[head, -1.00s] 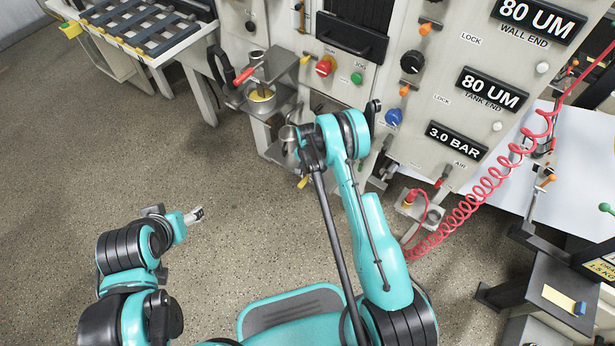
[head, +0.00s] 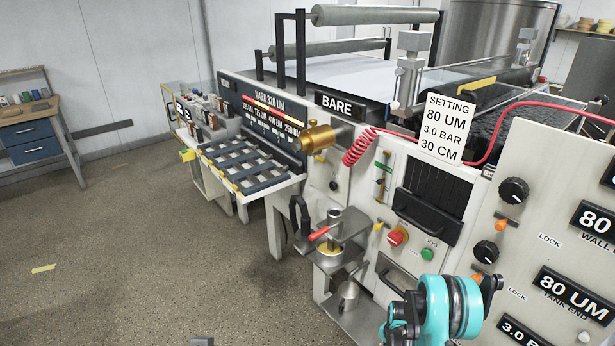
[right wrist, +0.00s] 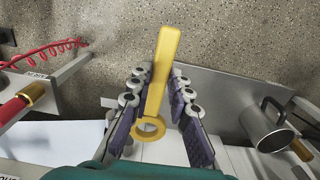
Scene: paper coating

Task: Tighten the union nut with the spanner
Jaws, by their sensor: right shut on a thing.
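A yellow spanner (right wrist: 162,75) with a ring end (right wrist: 148,129) lies between the fingers of my right gripper (right wrist: 158,88) in the right wrist view. That gripper is shut on it, with the straight end pointing up the picture. In the head view only my teal right wrist shows at the lower right; its fingers and the spanner are hidden. A brass fitting (head: 318,138) stands out beside the BARE sign; I cannot tell whether it is the union nut. Another brass collar (right wrist: 36,92) on a red part shows in the right wrist view.
A metal cup (right wrist: 266,124) is at the right in the right wrist view. A red coiled hose (head: 358,148) crosses the machine. The floor (head: 130,240) at left is clear.

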